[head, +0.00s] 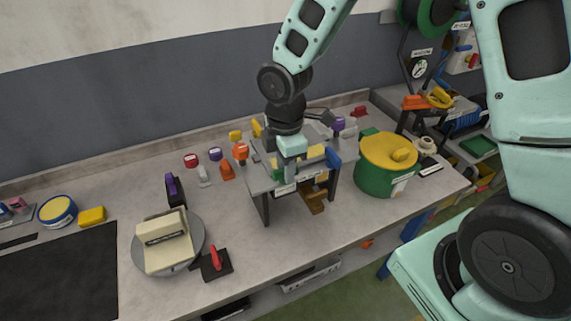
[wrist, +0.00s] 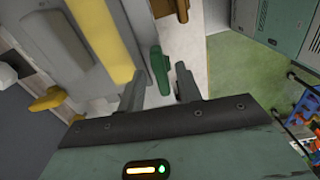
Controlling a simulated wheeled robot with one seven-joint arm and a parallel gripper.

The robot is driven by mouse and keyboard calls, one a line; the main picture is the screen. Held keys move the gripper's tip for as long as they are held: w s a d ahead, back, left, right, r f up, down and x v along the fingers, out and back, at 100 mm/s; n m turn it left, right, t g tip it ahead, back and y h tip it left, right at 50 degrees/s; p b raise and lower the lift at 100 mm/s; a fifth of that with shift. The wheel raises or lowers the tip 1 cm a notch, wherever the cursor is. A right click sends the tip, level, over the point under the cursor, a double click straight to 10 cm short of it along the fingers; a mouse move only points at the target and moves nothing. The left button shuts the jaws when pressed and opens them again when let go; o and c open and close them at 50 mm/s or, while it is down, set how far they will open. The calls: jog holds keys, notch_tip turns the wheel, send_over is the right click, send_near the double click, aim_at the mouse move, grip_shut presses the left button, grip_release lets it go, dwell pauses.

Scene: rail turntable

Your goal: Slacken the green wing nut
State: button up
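The green wing nut (wrist: 160,72) shows in the wrist view as an upright green bar at the edge of a grey fixture with a yellow strip (wrist: 103,35). My gripper (wrist: 158,68) is open, with one finger on each side of the nut in the picture. Gaps show on both sides, and I see no contact. In the head view my gripper (head: 289,166) points down at the front of the small raised grey stand (head: 262,183). The nut is mostly hidden there by my gripper.
A blue part (head: 333,158) sits right of my gripper on the stand, and a brown part (head: 313,201) hangs below. A green pot with a yellow lid (head: 388,152) stands to the right. A turntable (head: 140,258) with a cream block and a red lever (head: 216,258) are left.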

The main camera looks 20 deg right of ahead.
notch_tip(320, 180, up, 17)
jog(key=b, duration=0.2)
jog(key=shift+r, duration=0.2)
dwell(0.6)
